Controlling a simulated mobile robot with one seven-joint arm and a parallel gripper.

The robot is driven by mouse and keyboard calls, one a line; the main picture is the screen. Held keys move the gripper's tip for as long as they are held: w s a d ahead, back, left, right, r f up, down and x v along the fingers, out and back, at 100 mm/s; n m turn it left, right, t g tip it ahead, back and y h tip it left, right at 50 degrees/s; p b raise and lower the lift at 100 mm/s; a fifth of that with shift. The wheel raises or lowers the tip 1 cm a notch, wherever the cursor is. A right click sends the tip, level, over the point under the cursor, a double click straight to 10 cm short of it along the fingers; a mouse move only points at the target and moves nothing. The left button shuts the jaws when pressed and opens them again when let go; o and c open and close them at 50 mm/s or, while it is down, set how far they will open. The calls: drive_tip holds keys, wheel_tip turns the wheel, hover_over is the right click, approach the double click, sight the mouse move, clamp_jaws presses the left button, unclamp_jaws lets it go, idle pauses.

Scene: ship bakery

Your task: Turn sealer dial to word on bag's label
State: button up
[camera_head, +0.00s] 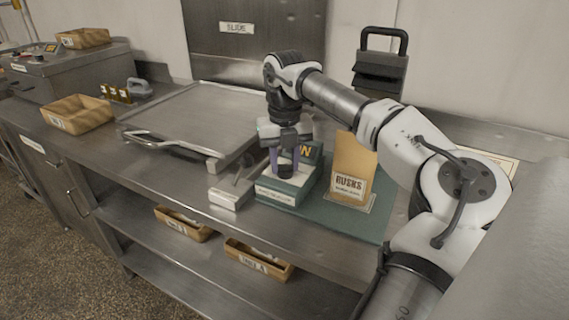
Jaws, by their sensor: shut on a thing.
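The sealer (291,189) is a small teal and pale box on a green mat (355,222), with a dark upright part behind bearing partly hidden lettering. My gripper (285,170) points down at the sealer's top from above, its dark purple fingers shut on the sealer dial. The dial is mostly hidden between the fingers, and I cannot read its setting. The brown paper bag (355,152) stands upright just right of the sealer. Its pale label (349,187) reads "RUSKS", with smaller print below that I cannot read.
A small pale block (231,194) with a lever sits left of the sealer. A steel tray (190,112) with a front handle lies farther left. Wooden boxes (78,115) stand at the far left, and others sit on the shelf below. A dark handled device (380,72) stands behind the bag.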

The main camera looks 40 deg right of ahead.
drive_tip(key=shift+m, duration=1.1)
drive_tip(key=o, duration=1)
wheel_tip(320, 180, up, 14)
drive_tip(key=p, duration=1)
